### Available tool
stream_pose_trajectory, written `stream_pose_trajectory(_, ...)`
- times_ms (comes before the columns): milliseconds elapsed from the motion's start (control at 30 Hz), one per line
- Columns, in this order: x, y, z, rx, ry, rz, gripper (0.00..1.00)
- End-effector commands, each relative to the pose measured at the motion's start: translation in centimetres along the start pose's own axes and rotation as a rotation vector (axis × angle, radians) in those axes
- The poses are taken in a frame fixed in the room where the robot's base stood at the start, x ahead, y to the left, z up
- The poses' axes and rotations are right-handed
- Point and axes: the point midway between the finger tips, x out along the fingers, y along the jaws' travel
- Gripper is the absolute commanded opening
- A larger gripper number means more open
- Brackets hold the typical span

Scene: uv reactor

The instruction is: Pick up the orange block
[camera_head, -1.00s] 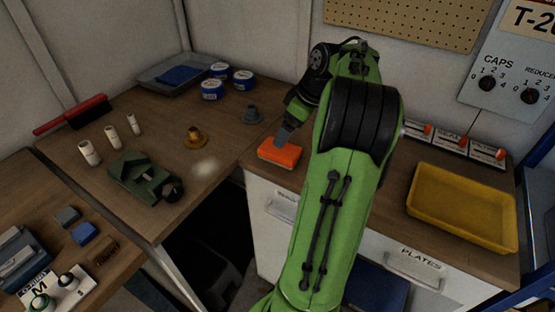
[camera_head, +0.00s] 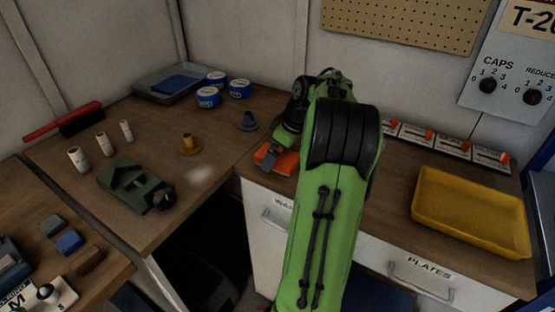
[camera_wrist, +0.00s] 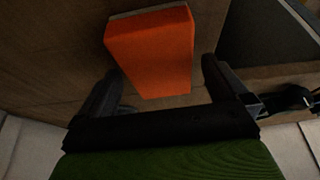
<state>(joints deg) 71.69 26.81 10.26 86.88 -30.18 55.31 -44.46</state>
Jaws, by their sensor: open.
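The orange block (camera_head: 286,163) lies on the wooden worktop near its front edge, partly hidden by my arm in the head view. In the wrist view the orange block (camera_wrist: 152,50) is a rectangular slab just ahead of my gripper, its near end reaching the space between the fingertips. My gripper (camera_wrist: 161,72) is open, one finger on each side of the block's near end, with nothing held. In the head view my gripper (camera_head: 268,158) is at the block's left side, partly hidden by my wrist.
A brown flanged part (camera_head: 189,145) and a grey one (camera_head: 247,122) stand to the left. A green vise-like fixture (camera_head: 133,184) sits further left. A yellow tray (camera_head: 470,215) and a row of orange-levered switches (camera_head: 430,138) are to the right. Bare worktop lies left of the block.

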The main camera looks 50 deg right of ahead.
Motion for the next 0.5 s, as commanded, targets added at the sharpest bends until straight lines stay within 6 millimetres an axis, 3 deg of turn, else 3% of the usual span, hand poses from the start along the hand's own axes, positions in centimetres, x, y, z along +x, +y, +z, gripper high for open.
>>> stream_pose_trajectory(400,0.30,-0.01,0.14,0.000,0.000,-0.001,1.00)
stream_pose_trajectory(500,0.29,-0.01,0.14,0.000,0.000,-0.001,0.85)
